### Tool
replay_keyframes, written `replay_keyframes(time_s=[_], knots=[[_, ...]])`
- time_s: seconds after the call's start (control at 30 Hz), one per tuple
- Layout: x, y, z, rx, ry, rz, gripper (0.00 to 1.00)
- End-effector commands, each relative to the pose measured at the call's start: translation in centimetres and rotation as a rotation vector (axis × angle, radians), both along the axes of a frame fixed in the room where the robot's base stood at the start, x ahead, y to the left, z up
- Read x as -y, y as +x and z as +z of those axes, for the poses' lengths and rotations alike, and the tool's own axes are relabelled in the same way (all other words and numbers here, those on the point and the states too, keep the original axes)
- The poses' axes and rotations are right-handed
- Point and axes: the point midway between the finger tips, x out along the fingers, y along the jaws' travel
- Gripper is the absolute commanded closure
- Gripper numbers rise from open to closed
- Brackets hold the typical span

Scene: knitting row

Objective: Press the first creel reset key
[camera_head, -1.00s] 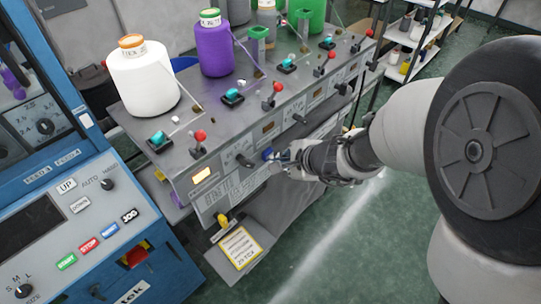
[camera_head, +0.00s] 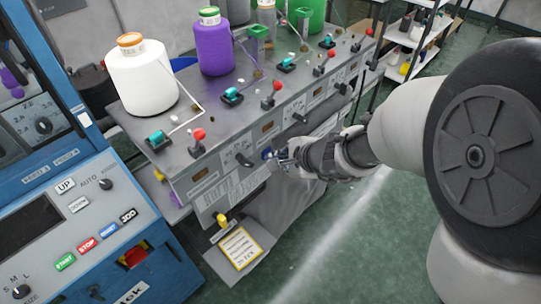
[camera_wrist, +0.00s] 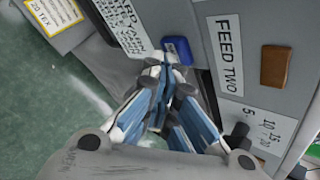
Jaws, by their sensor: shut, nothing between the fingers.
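A blue key (camera_head: 267,153) sits on the front face of the grey creel machine (camera_head: 217,195), between the first and second feed sections. In the wrist view the blue key (camera_wrist: 177,50) lies just beyond my fingertips, left of the "FEED TWO" label (camera_wrist: 228,55). My gripper (camera_head: 280,157) is shut and empty, its fingers pointing at the key. In the wrist view my gripper (camera_wrist: 165,62) has its tips at the key's near lower edge and partly overlaps it. I cannot tell whether they touch. The first feed's indicator window (camera_head: 199,174) is unlit.
White (camera_head: 143,80) and purple (camera_head: 214,50) yarn cones stand on the machine top, with red-knobbed levers and teal-topped parts along it. A black knob (camera_head: 243,160) protrudes left of the key. A blue control cabinet (camera_head: 150,265) stands at left. Green floor is clear below.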

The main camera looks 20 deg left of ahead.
Motion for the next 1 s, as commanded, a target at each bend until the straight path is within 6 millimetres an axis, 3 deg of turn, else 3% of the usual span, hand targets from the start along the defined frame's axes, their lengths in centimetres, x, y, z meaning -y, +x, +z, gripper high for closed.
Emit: replay_keyframes(time_s=[0.43, 1.0], knots=[[0.8, -0.4, 0.0, 0.001, 0.001, 0.0, 1.0], [5.7, -2.4, 0.0, 0.001, 0.0, -0.001, 1.0]])
